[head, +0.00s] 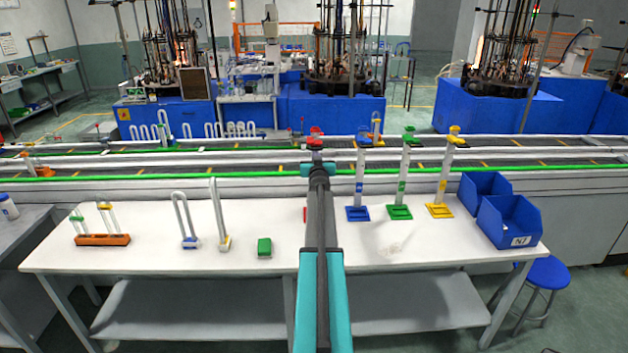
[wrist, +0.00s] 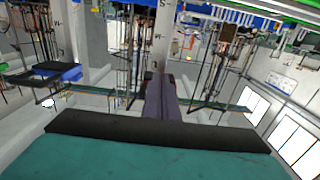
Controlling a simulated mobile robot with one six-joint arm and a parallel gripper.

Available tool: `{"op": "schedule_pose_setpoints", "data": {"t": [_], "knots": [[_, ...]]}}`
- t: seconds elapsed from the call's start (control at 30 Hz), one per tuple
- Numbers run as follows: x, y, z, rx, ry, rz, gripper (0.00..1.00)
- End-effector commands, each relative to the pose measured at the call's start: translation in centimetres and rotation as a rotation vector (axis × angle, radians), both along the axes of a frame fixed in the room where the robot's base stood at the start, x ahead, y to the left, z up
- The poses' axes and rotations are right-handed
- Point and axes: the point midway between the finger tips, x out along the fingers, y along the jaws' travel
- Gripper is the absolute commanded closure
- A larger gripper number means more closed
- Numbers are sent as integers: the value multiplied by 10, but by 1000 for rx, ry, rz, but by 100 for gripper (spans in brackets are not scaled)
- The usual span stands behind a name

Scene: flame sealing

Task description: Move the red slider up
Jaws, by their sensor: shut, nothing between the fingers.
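The red stand is mostly hidden behind my arm. Its red top (head: 316,131) shows above the arm's end, and a sliver of its red base (head: 305,214) shows at the arm's left edge. I cannot make out the red slider on its post. My gripper is at the far end of my arm, in front of the red stand in the head view; its fingers are not clear there. In the wrist view my gripper (wrist: 161,82) shows as a dark narrow bar, shut and empty. Whether it touches the stand cannot be told.
Blue (head: 358,213), green (head: 400,212) and yellow (head: 440,210) stands are right of my arm on the white table (head: 160,255). Blue bins (head: 508,222) stand at the right end. A green block (head: 264,246), tube holders and an orange rack (head: 102,240) lie left. A conveyor runs behind.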

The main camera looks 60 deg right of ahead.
Motion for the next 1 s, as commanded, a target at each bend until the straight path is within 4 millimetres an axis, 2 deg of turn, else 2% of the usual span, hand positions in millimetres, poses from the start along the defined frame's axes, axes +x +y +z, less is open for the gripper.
{"op": "schedule_pose_setpoints", "data": {"t": [0.3,0.73,1.0], "knots": [[0,0,-10,1,1,-1,100],[-1,0,-10,2,1,-1,100],[-9,12,-10,1,2,-1,100]]}}
